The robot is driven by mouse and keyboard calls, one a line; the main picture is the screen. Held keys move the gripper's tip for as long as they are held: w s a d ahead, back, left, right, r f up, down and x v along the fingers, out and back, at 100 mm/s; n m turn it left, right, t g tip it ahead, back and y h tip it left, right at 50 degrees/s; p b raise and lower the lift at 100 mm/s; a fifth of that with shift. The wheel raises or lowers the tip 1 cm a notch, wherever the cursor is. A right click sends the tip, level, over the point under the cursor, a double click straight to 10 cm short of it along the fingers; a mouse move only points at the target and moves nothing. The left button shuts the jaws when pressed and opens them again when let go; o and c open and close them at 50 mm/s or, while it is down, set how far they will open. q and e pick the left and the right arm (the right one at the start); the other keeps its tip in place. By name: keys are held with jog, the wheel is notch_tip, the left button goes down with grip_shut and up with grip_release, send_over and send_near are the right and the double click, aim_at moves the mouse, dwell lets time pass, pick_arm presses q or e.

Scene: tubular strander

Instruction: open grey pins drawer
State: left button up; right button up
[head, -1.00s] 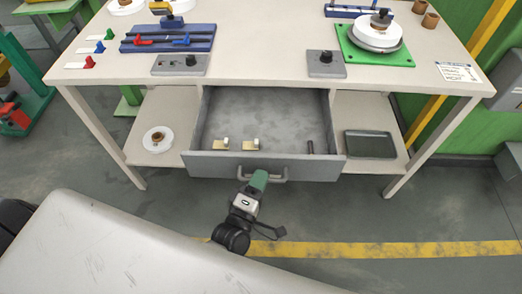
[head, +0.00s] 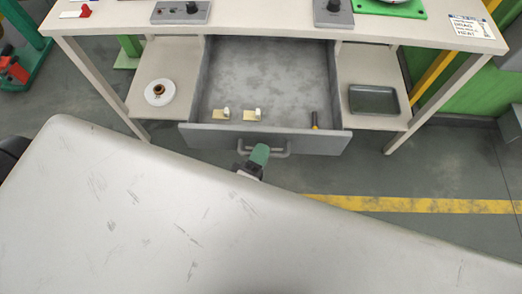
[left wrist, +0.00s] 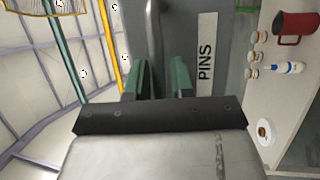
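The grey drawer (head: 300,141) under the workbench is pulled well out, its inside showing. Its front carries a white PINS label (left wrist: 206,52) in the left wrist view. The bar handle (head: 280,154) is on the drawer front; it also shows in the left wrist view (left wrist: 153,40). My left gripper (head: 258,156) is at this handle, its green fingers (left wrist: 162,80) on either side of the bar, and appears shut on it. Two small cream-and-brass pieces (head: 236,114) and a dark pin-like piece (head: 315,120) lie in the drawer. My right gripper is not in view.
The workbench top (head: 270,22) lies above the drawer. Side shelves hold a white disc with a brown ring (head: 160,92) at left and a dark tray (head: 374,100) at right. A table leg (head: 440,95) stands at right. Floor with a yellow line (head: 420,205) is clear in front.

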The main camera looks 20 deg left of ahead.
pick_arm(q)
jog(key=shift+o, duration=1.1)
jog(key=b+v, duration=0.1)
jog(key=v, duration=0.9)
jog(key=shift+s+b, duration=0.4)
jog(key=shift+f, duration=0.1)
jog(key=s+a+f+m+g+p, duration=0.15)
jog(key=f+m+g, duration=0.4)
jog(key=f, duration=0.65)
jog(key=s+a+f+m+g+p, duration=0.1)
jog(key=s+a+f+m+g, duration=0.15)
jog(key=f+m+g, duration=0.65)
jog(key=s+a+f+m+g+y, duration=0.1)
jog(key=s+a+f+m+g, duration=0.1)
jog(key=s+a+f, duration=0.2)
jog(key=s+a+f+m+g+y, duration=0.1)
jog(key=s+a+f, duration=0.3)
jog(key=s+f, duration=0.4)
notch_tip(320, 180, down, 3)
jog(key=shift+r+m+g+p, duration=0.1)
jog(key=shift+m+g+p, duration=0.3)
jog(key=shift+g, duration=0.25)
